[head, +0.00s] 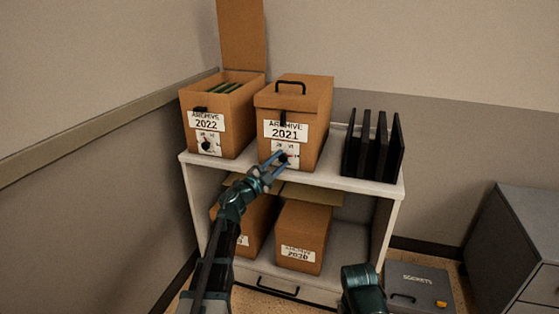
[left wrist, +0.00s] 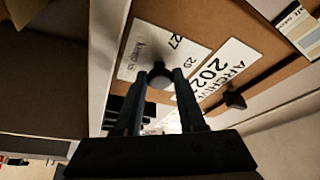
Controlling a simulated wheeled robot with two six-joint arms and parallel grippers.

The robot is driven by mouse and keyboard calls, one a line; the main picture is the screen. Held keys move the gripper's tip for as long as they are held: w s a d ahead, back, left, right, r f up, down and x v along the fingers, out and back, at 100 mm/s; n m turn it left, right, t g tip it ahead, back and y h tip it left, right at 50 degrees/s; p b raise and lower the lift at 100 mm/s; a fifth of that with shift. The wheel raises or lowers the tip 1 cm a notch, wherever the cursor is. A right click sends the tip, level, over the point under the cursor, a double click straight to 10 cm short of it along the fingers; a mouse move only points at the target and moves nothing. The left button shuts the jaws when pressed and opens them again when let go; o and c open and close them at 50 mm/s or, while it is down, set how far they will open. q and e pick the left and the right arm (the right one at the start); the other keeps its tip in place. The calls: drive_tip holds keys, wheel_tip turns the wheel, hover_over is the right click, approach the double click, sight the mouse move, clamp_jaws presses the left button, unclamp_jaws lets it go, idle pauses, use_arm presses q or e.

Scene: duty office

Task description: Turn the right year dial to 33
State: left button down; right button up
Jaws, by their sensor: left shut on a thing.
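The right archive box (head: 292,110), labelled ARCHIVE 2021, stands closed on the cabinet top. Its year dial (head: 285,158) is a small dark knob on a white plate on the box front, below the label. My left gripper (head: 276,164) reaches up to this dial with its fingers around it. In the left wrist view the fingertips are shut on the dial knob (left wrist: 160,75). The white dial plate (left wrist: 146,50) shows the printed numbers 27 and 29 beside the knob. The knob's pointer and the rest of the scale are hidden or too small to read.
The left box (head: 222,117), labelled ARCHIVE 2022, stands open beside it with its own dark dial. Black upright folders (head: 373,143) stand right on the cabinet top (head: 335,177). More boxes (head: 303,235) sit on the shelf below. A grey SOCKETS box (head: 418,284) is at lower right.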

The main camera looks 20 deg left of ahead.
idle(0.4)
use_arm(q)
drive_tip(key=c, duration=0.5)
unclamp_jaws()
drive_tip(key=b+v, duration=0.2)
drive_tip(key=v, duration=1.2)
drive_tip(key=shift+b, duration=0.3)
drive_tip(key=shift+w+r, duration=0.1)
